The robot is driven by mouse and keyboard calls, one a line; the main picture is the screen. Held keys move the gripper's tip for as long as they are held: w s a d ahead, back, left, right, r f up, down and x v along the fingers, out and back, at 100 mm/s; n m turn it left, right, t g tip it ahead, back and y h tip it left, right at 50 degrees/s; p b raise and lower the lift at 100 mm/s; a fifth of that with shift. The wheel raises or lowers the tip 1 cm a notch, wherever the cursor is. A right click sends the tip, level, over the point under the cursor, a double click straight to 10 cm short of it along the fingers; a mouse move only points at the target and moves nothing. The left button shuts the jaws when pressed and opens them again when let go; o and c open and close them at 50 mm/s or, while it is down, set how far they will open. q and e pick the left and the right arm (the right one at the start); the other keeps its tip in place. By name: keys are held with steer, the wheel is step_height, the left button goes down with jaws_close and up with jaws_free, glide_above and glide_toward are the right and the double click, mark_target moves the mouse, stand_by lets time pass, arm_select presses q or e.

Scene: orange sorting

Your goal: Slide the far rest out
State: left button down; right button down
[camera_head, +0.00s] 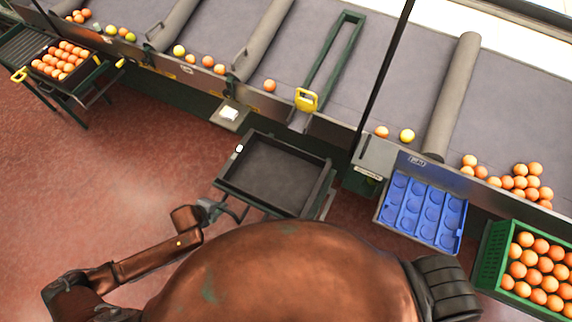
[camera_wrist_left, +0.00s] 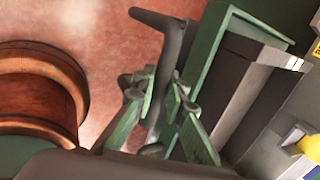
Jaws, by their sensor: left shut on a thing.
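A green-framed rest (camera_head: 218,186) juts out from the sorting line in front of me, with an empty dark crate (camera_head: 270,172) on it. My left gripper (camera_head: 213,211) is at the near left corner of this rest. In the left wrist view, my left gripper (camera_wrist_left: 160,105) is shut on a dark handle bar (camera_wrist_left: 165,62) beside the green frame (camera_wrist_left: 208,62). Another rest (camera_head: 82,98) stands at the far left, holding a dark crate full of oranges. My right gripper is not in view.
Oranges lie along the grey belt (camera_head: 335,95). A yellow-handled green gate (camera_head: 306,100) crosses it. A blue cupped tray (camera_head: 422,213) and a green crate of oranges (camera_head: 492,257) stand at the right. The red floor (camera_head: 110,190) is open at the left.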

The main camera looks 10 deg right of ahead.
arm_select(q)
steer(key=shift+s+a+r+p, duration=0.1)
steer(key=shift+s+a+p, duration=0.7)
steer(key=shift+s+a, duration=0.35)
steer(key=c, duration=1.6)
jaws_free()
steer(key=shift+s+d, duration=0.1)
steer(key=shift+d, duration=0.05)
step_height(320, 180, up, 7)
steer(key=p, duration=0.7)
